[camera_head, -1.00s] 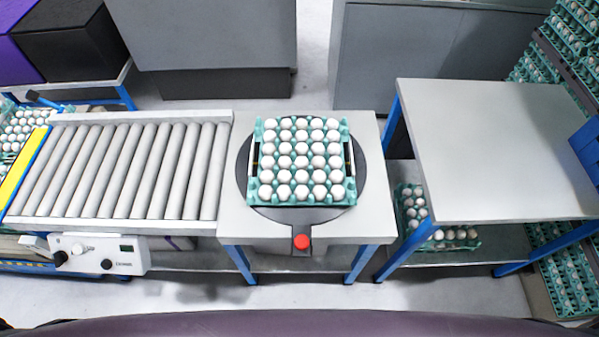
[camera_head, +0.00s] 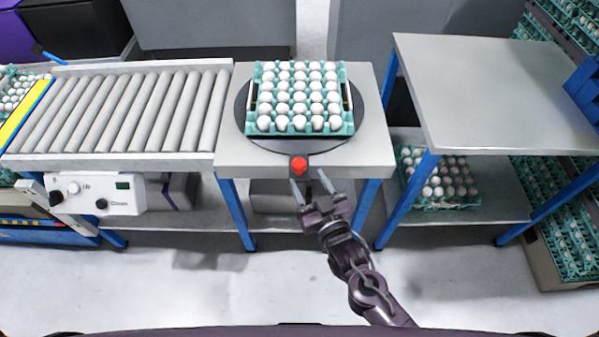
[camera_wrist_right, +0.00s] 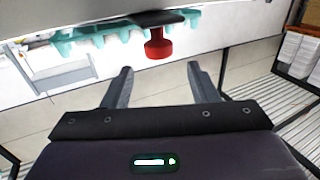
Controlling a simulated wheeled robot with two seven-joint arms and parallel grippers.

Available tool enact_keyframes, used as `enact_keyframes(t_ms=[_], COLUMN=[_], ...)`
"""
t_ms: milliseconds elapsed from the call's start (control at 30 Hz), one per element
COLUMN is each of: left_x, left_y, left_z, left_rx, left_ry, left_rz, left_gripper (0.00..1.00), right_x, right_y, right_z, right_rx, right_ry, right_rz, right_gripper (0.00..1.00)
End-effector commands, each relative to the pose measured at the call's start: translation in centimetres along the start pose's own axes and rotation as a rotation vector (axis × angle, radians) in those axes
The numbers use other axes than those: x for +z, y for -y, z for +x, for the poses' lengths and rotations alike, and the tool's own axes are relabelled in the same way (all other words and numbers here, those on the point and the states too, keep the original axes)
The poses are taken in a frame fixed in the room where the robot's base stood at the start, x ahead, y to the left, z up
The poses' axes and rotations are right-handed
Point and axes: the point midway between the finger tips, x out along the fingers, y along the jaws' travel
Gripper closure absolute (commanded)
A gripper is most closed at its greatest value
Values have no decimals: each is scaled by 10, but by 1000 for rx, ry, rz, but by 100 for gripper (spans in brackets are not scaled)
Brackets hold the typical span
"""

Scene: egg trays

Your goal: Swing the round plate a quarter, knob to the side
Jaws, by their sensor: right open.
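The round dark plate (camera_head: 243,117) lies on the light table, with a teal tray (camera_head: 262,131) of white eggs on top of it. Its red knob (camera_head: 299,165) is at the table's front edge, on the near side of the plate. My right gripper (camera_head: 312,180) is open just in front of and below the knob, fingers pointing at it. In the right wrist view the knob (camera_wrist_right: 157,46) shows ahead of the two spread fingers (camera_wrist_right: 157,80), not between them. My left gripper is not in view.
A roller conveyor (camera_head: 125,110) adjoins the table (camera_head: 378,150) on the left. A bare grey table (camera_head: 490,90) stands to the right across a gap, with egg trays (camera_head: 437,180) on its lower shelf. A control box (camera_head: 95,193) hangs under the conveyor.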

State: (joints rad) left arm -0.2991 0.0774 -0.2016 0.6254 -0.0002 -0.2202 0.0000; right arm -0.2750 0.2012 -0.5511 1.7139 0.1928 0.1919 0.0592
Motion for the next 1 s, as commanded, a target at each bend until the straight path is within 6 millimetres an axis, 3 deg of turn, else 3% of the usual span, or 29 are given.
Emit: enact_keyframes(t_ms=[133, 400, 767, 1000], left_x=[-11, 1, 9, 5], left_y=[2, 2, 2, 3], left_z=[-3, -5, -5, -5], left_rx=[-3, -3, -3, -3], left_ry=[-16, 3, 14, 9], left_rz=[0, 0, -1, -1], left_gripper=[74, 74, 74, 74], right_x=[-2, 0, 1, 1], right_y=[0, 0, 0, 0], right_z=[26, 61, 66, 66], right_rx=[1, 1, 0, 0], right_ry=[-1, 2, 4, 4], right_rz=[0, 0, -1, -1], right_gripper=[46, 46, 46, 78])
